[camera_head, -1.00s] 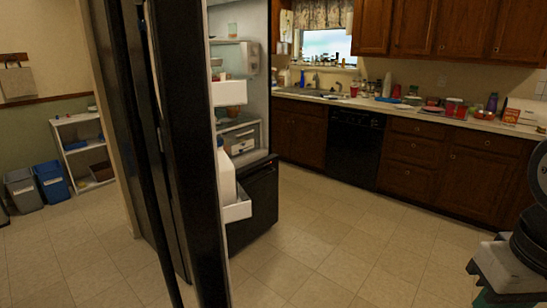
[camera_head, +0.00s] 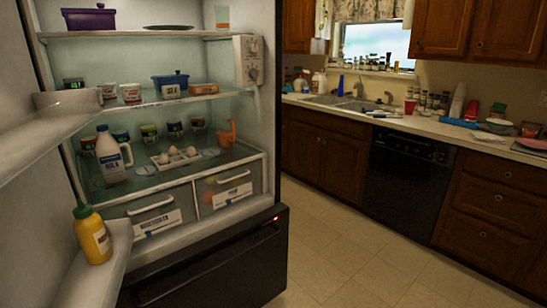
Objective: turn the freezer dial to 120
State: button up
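The fridge stands open at the left, and a pale control box (camera_head: 248,60) is fixed high on its right inner wall. The box carries two round knobs, an upper knob (camera_head: 253,46) and a lower knob (camera_head: 252,74). Their labels and markings are too small to read, so I cannot tell which is the freezer dial or what it is set to. My gripper is not in view.
The open door's shelves fill the left foreground; one holds a yellow bottle (camera_head: 95,236). Fridge shelves hold a milk jug (camera_head: 111,157), an egg tray (camera_head: 175,157), a blue pot (camera_head: 171,80) and a purple pot (camera_head: 89,19). The floor (camera_head: 350,262) at the right is clear.

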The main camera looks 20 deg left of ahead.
aim_at(254, 73)
jog(key=u, duration=0.35)
jog(key=i, duration=1.3)
jog(key=u, duration=1.2)
jog(key=i, duration=1)
jog(key=u, duration=0.5)
